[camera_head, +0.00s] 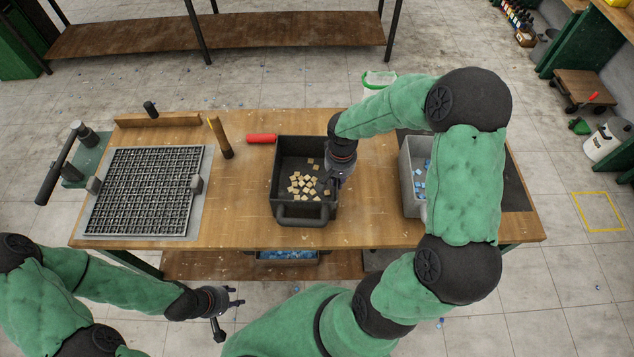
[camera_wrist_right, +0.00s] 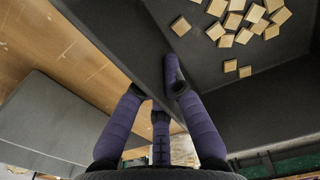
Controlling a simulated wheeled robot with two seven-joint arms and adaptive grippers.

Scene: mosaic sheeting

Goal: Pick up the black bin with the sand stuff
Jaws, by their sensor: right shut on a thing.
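The black bin (camera_head: 290,150) is at the middle of the wooden table, with sand-coloured tiles (camera_head: 304,186) scattered inside and a handle on its near side. My right gripper (camera_head: 341,176) reaches down at its right wall. In the right wrist view my right gripper (camera_wrist_right: 156,92) has its fingers on both sides of the bin's wall (camera_wrist_right: 140,48), shut on it, and the tiles (camera_wrist_right: 236,25) lie inside. The bin appears to rest level on the table. My left gripper (camera_head: 229,313) is open and empty, in front of the table at the lower left.
A grey bin (camera_head: 408,192) with blue tiles stands to the right, partly hidden by my right arm. A gridded tray (camera_head: 147,190) lies at the left. A red-handled tool (camera_head: 261,138) and a hammer (camera_head: 221,140) lie beside the black bin. Bare table lies left of it.

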